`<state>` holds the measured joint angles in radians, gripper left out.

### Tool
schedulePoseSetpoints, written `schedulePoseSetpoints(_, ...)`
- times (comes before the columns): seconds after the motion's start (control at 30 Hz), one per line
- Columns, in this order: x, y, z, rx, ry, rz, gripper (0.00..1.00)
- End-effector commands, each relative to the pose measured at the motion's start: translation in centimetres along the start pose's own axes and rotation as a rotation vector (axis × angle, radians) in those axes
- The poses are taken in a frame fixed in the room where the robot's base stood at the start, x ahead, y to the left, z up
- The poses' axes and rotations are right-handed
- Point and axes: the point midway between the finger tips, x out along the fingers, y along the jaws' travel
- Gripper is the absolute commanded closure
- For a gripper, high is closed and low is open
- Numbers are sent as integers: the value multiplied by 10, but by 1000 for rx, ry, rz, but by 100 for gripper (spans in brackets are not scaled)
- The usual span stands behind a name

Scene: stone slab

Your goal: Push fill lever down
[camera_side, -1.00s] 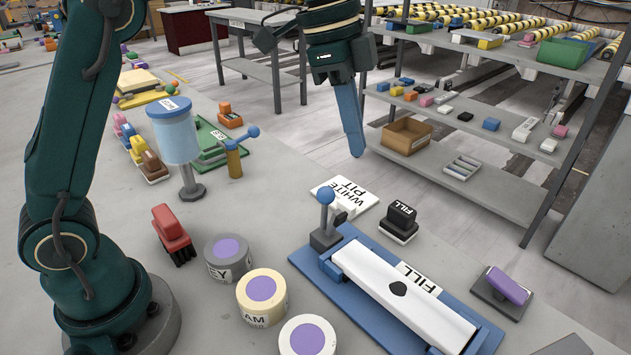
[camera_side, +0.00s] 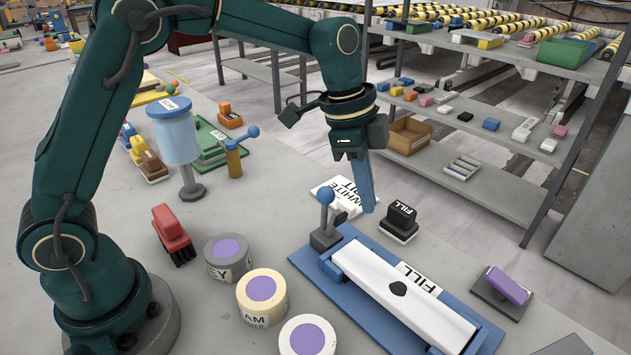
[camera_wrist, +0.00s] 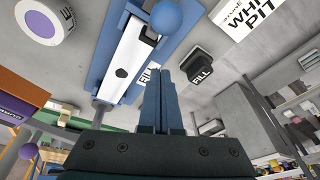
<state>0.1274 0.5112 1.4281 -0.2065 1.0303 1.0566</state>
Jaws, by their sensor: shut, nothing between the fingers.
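A lever with a blue ball knob (camera_side: 326,197) stands upright on a grey block at the far left end of the blue base plate (camera_side: 300,259). A long white bar (camera_side: 405,300) with a black spot lies along this plate, beside a label (camera_side: 418,279) reading FILL. In the wrist view the blue knob (camera_wrist: 166,18) is ahead of my fingertips. My gripper (camera_side: 368,209) is shut and empty, pointing down. In the side view it is right of the knob, apart from it. The wrist view shows the closed fingers (camera_wrist: 160,74) side by side.
A black block marked FILL (camera_side: 400,218) stands just right of my gripper. A WHITE PIT card (camera_side: 352,184) lies behind the lever. Round tins, including a cream one (camera_side: 262,298), stand left of the plate. A shelf rack (camera_side: 480,180) stands behind at right.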

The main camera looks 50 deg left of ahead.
Motion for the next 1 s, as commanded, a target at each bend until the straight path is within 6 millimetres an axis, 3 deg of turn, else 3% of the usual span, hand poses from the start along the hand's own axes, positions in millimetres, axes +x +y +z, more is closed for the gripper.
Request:
schedulePoseSetpoints(0.03,6,1,3,-2,-2,3,100)
schedulePoseSetpoints(0.33,-8,0,34,-2,1,-1,100)
schedulePoseSetpoints(1.0,-11,-2,41,-7,27,12,100)
